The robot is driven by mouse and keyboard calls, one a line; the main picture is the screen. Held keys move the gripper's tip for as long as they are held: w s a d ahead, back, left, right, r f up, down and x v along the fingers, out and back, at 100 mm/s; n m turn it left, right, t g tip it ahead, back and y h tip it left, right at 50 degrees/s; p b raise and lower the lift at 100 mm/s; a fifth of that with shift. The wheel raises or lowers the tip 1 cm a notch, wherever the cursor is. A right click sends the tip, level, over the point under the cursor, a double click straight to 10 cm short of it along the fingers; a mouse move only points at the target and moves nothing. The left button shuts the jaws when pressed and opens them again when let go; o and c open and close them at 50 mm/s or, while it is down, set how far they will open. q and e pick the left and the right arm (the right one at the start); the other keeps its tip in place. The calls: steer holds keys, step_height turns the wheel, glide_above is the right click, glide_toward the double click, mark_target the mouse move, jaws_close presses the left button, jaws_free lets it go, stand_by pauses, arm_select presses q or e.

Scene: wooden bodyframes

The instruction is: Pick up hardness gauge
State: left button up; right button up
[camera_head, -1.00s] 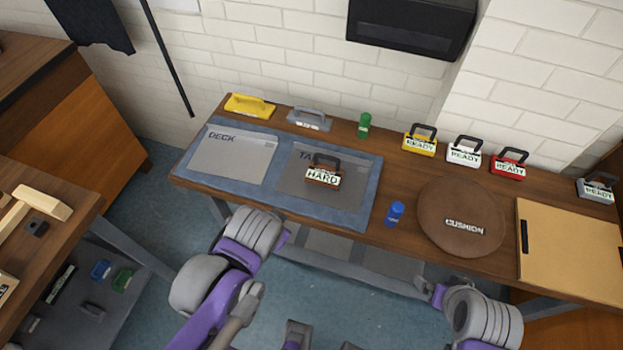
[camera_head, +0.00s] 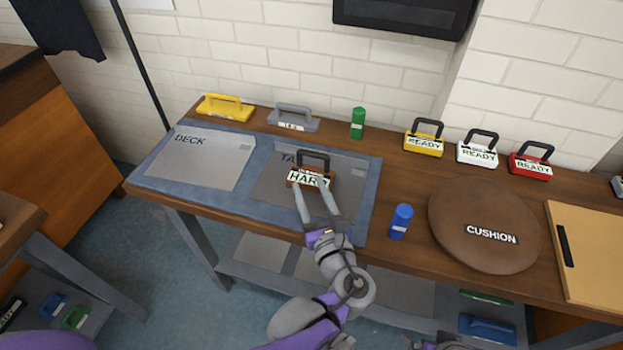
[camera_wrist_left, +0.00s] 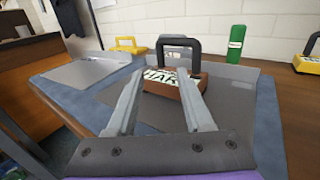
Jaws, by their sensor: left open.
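The hardness gauge (camera_head: 310,177) is a brown block with a black handle and a white label reading HARD. It stands on the grey right-hand plate (camera_head: 272,188) of the blue mat. It also shows in the left wrist view (camera_wrist_left: 172,82), straight ahead beyond the fingers. My left gripper (camera_head: 315,190) is open, with its two fingers pointing at the gauge's front. In the left wrist view the fingers (camera_wrist_left: 157,85) partly cover the label, and the handle stands above them. Whether a finger touches the block cannot be told.
A blue cylinder (camera_head: 400,221) stands right of the mat, near a round brown cushion (camera_head: 484,205). A green cylinder (camera_head: 357,123), yellow (camera_head: 225,107) and grey (camera_head: 294,117) handled blocks, and several READY blocks line the back. The DECK plate (camera_head: 199,158) is bare.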

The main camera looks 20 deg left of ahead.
mark_target(300, 161)
arm_select(q)
steer(key=x, duration=0.4)
steer(key=shift+s, duration=0.1)
steer(key=shift+r+b+x, duration=0.15)
steer(key=shift+b+x, duration=0.2)
steer(key=shift+x, duration=1.05)
steer(key=shift+r+b+x, duration=0.15)
steer(key=shift+b+x, duration=0.2)
steer(key=shift+x, duration=1)
steer(key=shift+d, duration=0.15)
steer(key=shift+c, duration=0.2)
jaws_close()
